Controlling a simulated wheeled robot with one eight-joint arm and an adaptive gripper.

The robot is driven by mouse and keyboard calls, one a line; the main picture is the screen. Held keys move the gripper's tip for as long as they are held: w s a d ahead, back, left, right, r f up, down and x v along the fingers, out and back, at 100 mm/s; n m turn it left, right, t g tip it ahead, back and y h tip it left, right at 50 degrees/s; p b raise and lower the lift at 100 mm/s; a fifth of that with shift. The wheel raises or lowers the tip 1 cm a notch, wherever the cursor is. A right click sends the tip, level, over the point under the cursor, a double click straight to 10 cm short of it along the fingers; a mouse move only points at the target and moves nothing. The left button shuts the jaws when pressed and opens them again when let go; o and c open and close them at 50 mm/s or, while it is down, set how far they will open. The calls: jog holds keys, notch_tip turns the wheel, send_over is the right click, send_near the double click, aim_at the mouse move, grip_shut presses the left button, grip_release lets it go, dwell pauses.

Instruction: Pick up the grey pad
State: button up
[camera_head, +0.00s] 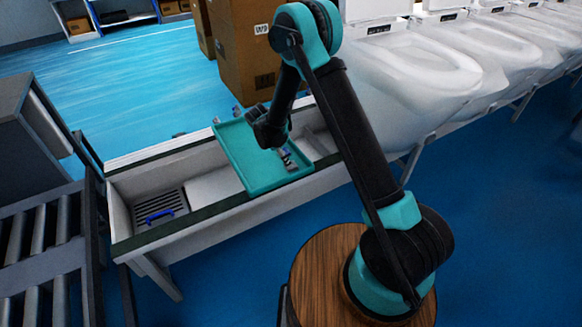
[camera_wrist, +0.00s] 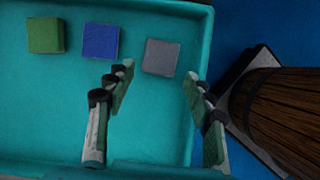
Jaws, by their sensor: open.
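The grey pad (camera_wrist: 161,57) is a small square lying flat in the teal tray (camera_wrist: 60,115), near the tray's right side in the wrist view. It is the rightmost of a row of three pads, with a blue pad (camera_wrist: 101,40) and a green pad (camera_wrist: 46,35) to its left. My gripper (camera_wrist: 158,80) is open and empty. Its two fingers show on either side of the column below the grey pad, apart from it. In the head view, my gripper hangs over the tray (camera_head: 235,158), and the pads are mostly hidden or too small to tell apart.
The tray rests across a long trough-like bench (camera_head: 205,190) holding a blue-handled item (camera_head: 158,215). Cardboard boxes (camera_head: 240,50) stand behind. White toilets (camera_head: 430,65) line the right. A roller conveyor (camera_head: 40,240) stands at the left. The tray's raised rim surrounds the pads.

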jog(key=x, duration=0.4)
jog(key=shift+w+d+f, duration=0.15)
jog(key=shift+d+f, duration=0.05)
jog(key=shift+f, duration=0.1)
jog(key=c, duration=0.5)
jog(key=shift+r, duration=0.15)
